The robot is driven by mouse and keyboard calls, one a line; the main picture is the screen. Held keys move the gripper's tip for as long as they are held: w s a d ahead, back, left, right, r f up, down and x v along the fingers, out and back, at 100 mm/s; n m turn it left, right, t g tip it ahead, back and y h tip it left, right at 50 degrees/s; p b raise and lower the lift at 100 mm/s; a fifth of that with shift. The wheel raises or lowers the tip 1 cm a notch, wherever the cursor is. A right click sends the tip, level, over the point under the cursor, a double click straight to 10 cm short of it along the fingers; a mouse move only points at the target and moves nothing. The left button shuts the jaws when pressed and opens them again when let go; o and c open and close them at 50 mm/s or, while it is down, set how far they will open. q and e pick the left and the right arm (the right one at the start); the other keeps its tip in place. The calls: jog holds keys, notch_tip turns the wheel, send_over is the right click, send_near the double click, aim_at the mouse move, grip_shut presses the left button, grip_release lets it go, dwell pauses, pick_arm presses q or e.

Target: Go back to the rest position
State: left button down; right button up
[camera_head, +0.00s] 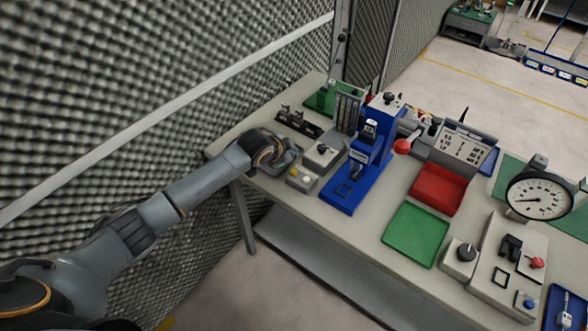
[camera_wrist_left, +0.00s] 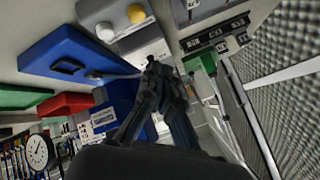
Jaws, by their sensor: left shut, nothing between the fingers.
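My left arm reaches in from the left in the head view, along the foam wall. Its gripper (camera_head: 286,158) is over the left end of the workbench (camera_head: 350,208), beside a grey box with a yellow button (camera_head: 301,178). The arm's own wrist partly hides the gripper there. In the left wrist view the dark fingers of the left gripper (camera_wrist_left: 152,68) are shut and hold nothing. The button box (camera_wrist_left: 119,20) is close to the fingertips in that view; I cannot tell whether they touch. My right gripper is not in view.
A blue press (camera_head: 365,160) stands right of the left gripper. A red tray (camera_head: 439,188), a green tray (camera_head: 415,235) and a round dial gauge (camera_head: 539,196) are farther right. The foam-covered wall (camera_head: 130,70) is close on the left. Open floor (camera_head: 490,85) lies behind the bench.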

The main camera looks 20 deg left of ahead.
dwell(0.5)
